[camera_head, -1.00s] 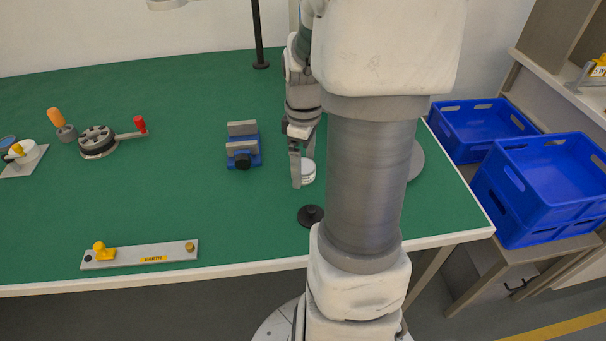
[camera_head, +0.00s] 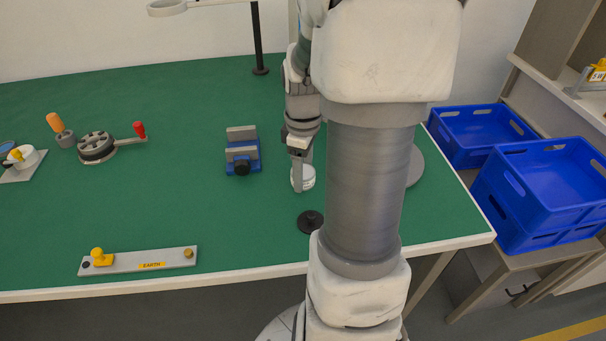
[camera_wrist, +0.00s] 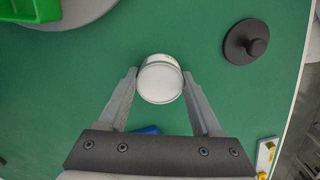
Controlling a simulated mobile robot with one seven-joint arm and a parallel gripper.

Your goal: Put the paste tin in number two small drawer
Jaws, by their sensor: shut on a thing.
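The paste tin is taken to be the small round white tin (camera_wrist: 161,81) seen from above in the wrist view, with a pale lid and a greyish rim. It also shows in the head view (camera_head: 308,178), low at the green bench top, partly covered by a finger. My gripper (camera_wrist: 160,84) has one finger on each side of the tin and is shut on it; in the head view my gripper (camera_head: 301,175) points down. I cannot tell whether the tin touches the bench. No numbered small drawer shows in these frames.
A black knobbed disc (camera_head: 311,221) lies just in front of the tin. A blue vise (camera_head: 242,155) stands to its left. An earth bar (camera_head: 140,261) lies near the front edge. Blue crates (camera_head: 545,180) stand right of the bench. A green bin (camera_wrist: 30,10) shows in the wrist view.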

